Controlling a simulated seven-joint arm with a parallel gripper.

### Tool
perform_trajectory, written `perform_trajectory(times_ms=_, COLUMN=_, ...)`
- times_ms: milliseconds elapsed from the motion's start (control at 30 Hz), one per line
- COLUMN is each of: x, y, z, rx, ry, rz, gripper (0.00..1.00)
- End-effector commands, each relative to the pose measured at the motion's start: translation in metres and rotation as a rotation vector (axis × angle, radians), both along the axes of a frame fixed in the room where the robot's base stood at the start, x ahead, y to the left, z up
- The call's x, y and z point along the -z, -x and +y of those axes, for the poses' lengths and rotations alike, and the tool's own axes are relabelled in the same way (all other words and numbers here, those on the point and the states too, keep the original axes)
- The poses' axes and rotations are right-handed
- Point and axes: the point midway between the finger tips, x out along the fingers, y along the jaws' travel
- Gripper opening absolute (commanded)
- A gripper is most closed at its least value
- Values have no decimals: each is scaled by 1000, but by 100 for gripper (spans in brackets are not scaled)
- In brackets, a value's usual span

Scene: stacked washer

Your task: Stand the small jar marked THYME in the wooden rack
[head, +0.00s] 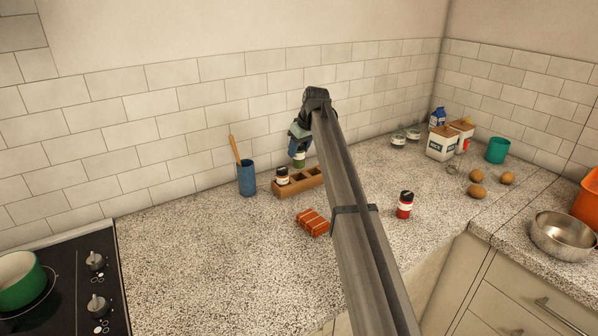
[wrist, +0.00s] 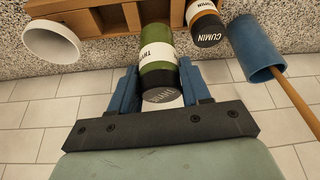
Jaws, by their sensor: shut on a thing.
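The THYME jar (wrist: 157,52), green with a white label and dark lid, is between the fingers of my gripper (wrist: 158,74), which is shut on it. In the head view the jar (head: 299,160) hangs roughly upright just above the wooden rack (head: 284,191), by its middle part; my gripper (head: 299,146) is above it. In the wrist view the jar's base end overlaps the rack (wrist: 84,24), and I cannot tell whether it enters a compartment. A CUMIN jar (head: 282,176) stands in the rack's left end; its dark lid (wrist: 208,36) shows beside the held jar.
A blue cup (head: 246,179) with a wooden utensil stands left of the rack. An orange striped bundle (head: 312,222) lies in front, and a red jar (head: 404,205) stands to the right. A white round dish (wrist: 51,40) shows near the rack.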

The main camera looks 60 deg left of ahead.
Motion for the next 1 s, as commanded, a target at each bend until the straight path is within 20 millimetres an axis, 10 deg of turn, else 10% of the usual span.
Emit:
perform_trajectory(times_ms=600, x=71, y=0, z=0, rx=2, ry=1, rz=0, gripper=15)
perform_trajectory(times_ms=1000, x=75, y=0, z=0, rx=2, ry=0, rz=0, gripper=15)
